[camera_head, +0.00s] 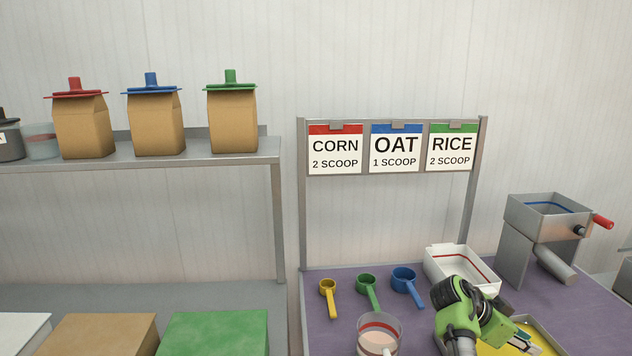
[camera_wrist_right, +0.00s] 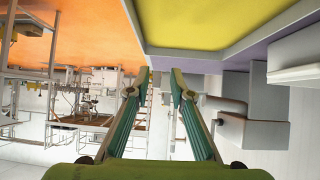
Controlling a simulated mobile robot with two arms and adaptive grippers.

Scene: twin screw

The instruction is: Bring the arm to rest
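My right arm comes up from the bottom of the head view, with a green wrist. Its right gripper (camera_head: 524,343) is at the lower right, low over a yellow-floored tray (camera_head: 548,340). In the right wrist view the two fingers of the right gripper (camera_wrist_right: 163,80) stand apart with a gap between the tips and nothing held. The yellow tray floor (camera_wrist_right: 205,22) fills the top of that view. My left gripper is not in view.
On the purple table (camera_head: 318,325) are yellow, green and blue scoops (camera_head: 404,280), a clear cup (camera_head: 379,335), a white bin (camera_head: 462,265) and a grey hopper machine (camera_head: 545,215) with a red handle. A sign rack (camera_head: 302,200) stands behind. Lidded bags (camera_head: 155,125) stand on the left shelf.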

